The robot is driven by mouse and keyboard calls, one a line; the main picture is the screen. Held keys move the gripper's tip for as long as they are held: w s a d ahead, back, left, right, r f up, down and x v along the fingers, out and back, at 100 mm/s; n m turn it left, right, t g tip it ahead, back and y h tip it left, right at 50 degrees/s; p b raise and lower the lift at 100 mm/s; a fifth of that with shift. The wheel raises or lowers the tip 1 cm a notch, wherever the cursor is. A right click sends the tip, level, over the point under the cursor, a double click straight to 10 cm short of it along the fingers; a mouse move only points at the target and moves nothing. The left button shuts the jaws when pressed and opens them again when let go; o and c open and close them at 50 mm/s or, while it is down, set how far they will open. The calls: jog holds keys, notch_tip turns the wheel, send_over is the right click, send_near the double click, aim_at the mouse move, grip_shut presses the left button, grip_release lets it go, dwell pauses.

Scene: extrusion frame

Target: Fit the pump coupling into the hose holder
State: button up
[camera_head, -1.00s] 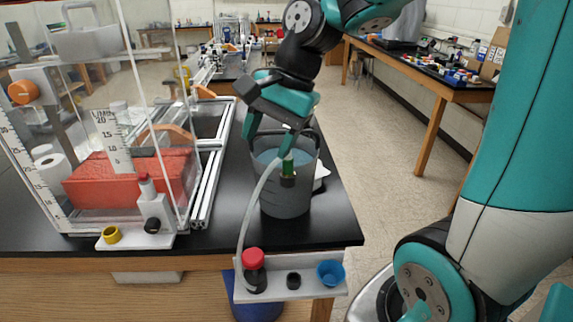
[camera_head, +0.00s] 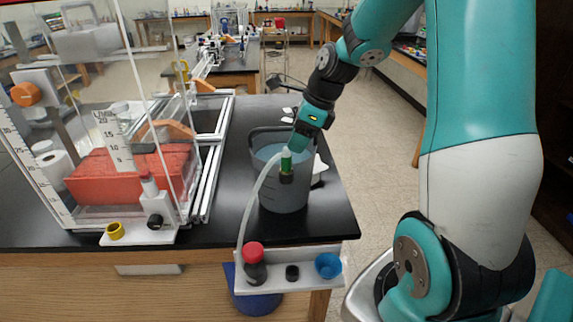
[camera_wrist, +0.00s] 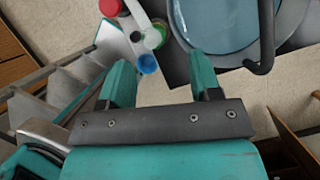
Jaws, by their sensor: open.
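A clear hose (camera_head: 252,205) rises from beside the red-capped fitting (camera_head: 254,262) on a white shelf (camera_head: 309,281) at the table's front edge. The hose ends at a green fitting with a dark lower part (camera_head: 286,166), which looks like the coupling, upright at the near side of the grey bucket (camera_head: 284,198). I cannot tell for sure which part is the hose holder. My gripper (camera_head: 298,143) is just above the green fitting in the head view; contact cannot be told. In the wrist view my gripper (camera_wrist: 163,78) has its fingers wide apart, with nothing held between them.
The shelf also bears a black ring (camera_head: 292,273) and a blue cup (camera_head: 328,265). A clear tank with a red block (camera_head: 125,176) stands at left, with a yellow ring (camera_head: 115,231) on a ledge before it. Open floor lies to the right.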

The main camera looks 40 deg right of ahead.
aim_at(289, 156)
jog(key=shift+x, duration=0.8)
jog(key=x, duration=0.1)
jog(key=p+x, duration=0.2)
jog(key=x, duration=0.1)
jog(key=shift+s+a+f, duration=0.1)
jog(key=shift+s+a, duration=0.15)
jog(key=shift+a, duration=0.05)
jog(key=shift+w+a+f, duration=0.1)
jog(key=shift+w+f, duration=0.05)
jog(key=shift+f, duration=0.45)
grip_shut()
jog(key=shift+r, duration=0.1)
